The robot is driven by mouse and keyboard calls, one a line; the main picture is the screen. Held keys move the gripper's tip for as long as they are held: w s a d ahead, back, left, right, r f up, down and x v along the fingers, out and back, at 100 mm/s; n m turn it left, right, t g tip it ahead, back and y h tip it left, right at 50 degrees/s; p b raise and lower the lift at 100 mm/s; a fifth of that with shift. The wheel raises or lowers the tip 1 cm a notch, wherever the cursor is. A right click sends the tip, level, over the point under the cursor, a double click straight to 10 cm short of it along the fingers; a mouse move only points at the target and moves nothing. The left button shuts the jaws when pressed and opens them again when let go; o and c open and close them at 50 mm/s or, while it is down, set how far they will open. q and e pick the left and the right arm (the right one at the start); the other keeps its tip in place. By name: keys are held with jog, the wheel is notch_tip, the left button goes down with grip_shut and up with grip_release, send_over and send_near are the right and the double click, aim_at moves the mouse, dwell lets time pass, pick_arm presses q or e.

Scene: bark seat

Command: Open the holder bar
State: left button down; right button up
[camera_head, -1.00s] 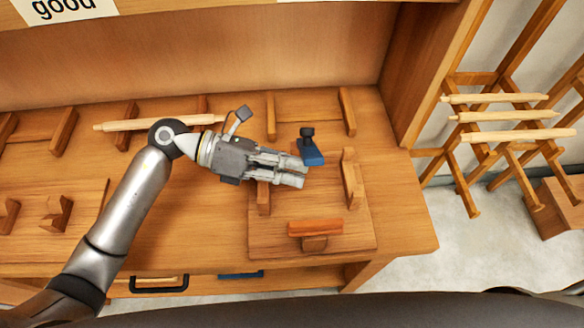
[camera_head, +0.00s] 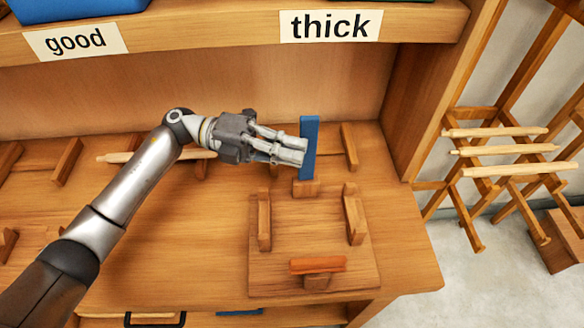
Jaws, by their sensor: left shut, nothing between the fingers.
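The blue holder bar (camera_head: 311,140) stands raised, its long side running up the picture, above a small wooden block (camera_head: 305,188) at the far side of the wooden jig board (camera_head: 290,235). My left gripper (camera_head: 303,152) is shut and empty. Its fingertips are at the left side of the bar and overlap its edge; I cannot tell whether they touch it. An orange-brown bar (camera_head: 317,265) sits on a block at the near side of the board. My right gripper is not in view.
Upright wooden guides (camera_head: 264,220) and (camera_head: 354,218) flank the board. A pale rod (camera_head: 125,157) lies behind my left arm. A shelf with "good" and "thick" labels (camera_head: 330,25) hangs above. A rack (camera_head: 505,150) with pale rods stands at right.

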pick_arm(q)
jog(key=shift+w+r+n+h+b, duration=0.15)
jog(key=shift+w+n+h+b, duration=0.5)
jog(key=shift+w+n, duration=1.05)
jog(key=shift+w, duration=0.1)
